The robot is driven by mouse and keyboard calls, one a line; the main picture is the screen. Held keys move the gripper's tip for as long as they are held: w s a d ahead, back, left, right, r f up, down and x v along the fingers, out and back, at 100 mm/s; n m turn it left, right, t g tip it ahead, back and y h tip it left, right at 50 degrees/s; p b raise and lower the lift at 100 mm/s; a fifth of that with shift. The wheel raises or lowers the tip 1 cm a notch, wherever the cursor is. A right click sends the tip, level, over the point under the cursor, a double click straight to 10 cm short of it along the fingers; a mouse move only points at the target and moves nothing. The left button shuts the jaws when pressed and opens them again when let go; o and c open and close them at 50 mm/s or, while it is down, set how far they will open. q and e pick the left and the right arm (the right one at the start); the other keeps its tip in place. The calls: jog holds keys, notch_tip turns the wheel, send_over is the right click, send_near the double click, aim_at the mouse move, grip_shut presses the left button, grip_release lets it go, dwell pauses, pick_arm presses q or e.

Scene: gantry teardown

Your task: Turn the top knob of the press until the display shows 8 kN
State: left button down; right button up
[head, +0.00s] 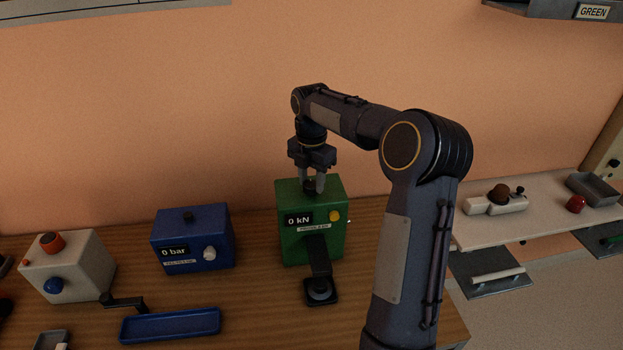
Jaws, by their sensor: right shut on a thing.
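The press is a green box (290,245) on the wooden bench, in the middle of the head view. Its display (298,220) reads 0 kN. A yellow knob (334,216) sits on its front face, right of the display. The dark top knob (309,188) stands on top of the box. My right gripper (312,185) points straight down over the press and is shut on the top knob, its fingers on either side. The fingers partly hide the knob. My left gripper is not in view.
A blue box (190,255) reading 0 bar stands left of the press, with a white box (85,255) further left. A blue tray (170,326) lies in front. A black piece (320,290) projects from the press front. A light side table (540,220) is at right.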

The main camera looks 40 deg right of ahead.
jog(key=m, duration=0.4)
jog(key=shift+m, duration=0.3)
jog(key=m, duration=0.3)
jog(key=shift+m, duration=0.3)
jog(key=m, duration=0.3)
jog(key=shift+m, duration=0.3)
jog(key=m, duration=0.4)
jog(key=shift+m, duration=0.3)
jog(key=m, duration=0.4)
jog(key=shift+a+m, duration=0.1)
jog(key=shift+m, duration=0.2)
jog(key=m, duration=0.3)
jog(key=shift+m, duration=0.3)
jog(key=m, duration=0.4)
jog(key=shift+m, duration=1.8)
